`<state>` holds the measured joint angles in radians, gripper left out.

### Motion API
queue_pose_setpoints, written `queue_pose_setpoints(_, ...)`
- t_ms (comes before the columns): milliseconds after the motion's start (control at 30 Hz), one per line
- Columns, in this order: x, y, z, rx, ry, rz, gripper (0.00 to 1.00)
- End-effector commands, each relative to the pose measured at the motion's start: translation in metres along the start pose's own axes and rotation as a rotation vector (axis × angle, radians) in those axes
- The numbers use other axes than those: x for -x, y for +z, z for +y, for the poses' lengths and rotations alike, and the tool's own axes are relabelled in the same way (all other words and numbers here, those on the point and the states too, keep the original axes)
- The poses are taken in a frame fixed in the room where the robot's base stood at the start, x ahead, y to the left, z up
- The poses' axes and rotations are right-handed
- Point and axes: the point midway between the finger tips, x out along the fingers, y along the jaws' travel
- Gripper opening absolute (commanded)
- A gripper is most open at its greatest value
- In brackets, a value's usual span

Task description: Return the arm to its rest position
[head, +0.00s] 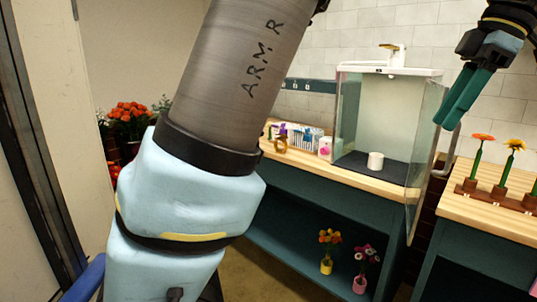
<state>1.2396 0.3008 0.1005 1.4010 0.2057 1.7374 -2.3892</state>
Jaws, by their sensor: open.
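My arm crosses the head view from the lower left up past the top edge, a large grey link marked "ARM R" above a pale blue joint. My gripper (446,124) shows at the upper right, with teal fingers pointing down and left. It is open and nothing shows between the fingers. It hangs in the air beside the right side of the glass cabinet and above the flower rack. I cannot tell its exact distance from either.
A glass-walled cabinet (427,130) holds a white cup (375,160). A wooden rack (490,197) with upright flowers stands on the right counter (500,225). Potted flowers (327,250) sit on the lower shelf. Red flowers (130,120) stand at the left, partly behind my arm.

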Motion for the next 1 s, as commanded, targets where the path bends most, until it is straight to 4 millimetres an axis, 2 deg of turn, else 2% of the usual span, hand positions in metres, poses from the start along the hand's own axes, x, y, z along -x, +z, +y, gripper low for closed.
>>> queue_pose_setpoints(267, -0.033, -0.017, 0.021, -0.116, -0.019, -0.038, 0.45)
queue_pose_setpoints(467, -0.069, -0.039, 0.04, -0.247, -0.024, -0.087, 0.45)
queue_pose_setpoints(567, -0.094, -0.054, 0.05, -0.33, -0.022, -0.121, 0.45)
queue_pose_setpoints(667, -0.128, -0.077, 0.059, -0.437, -0.011, -0.164, 0.45)
queue_pose_setpoints(800, -0.19, -0.119, 0.064, -0.632, 0.039, -0.236, 0.45)
queue_pose_setpoints(1000, -0.272, -0.176, 0.046, -0.901, 0.162, -0.289, 0.45)
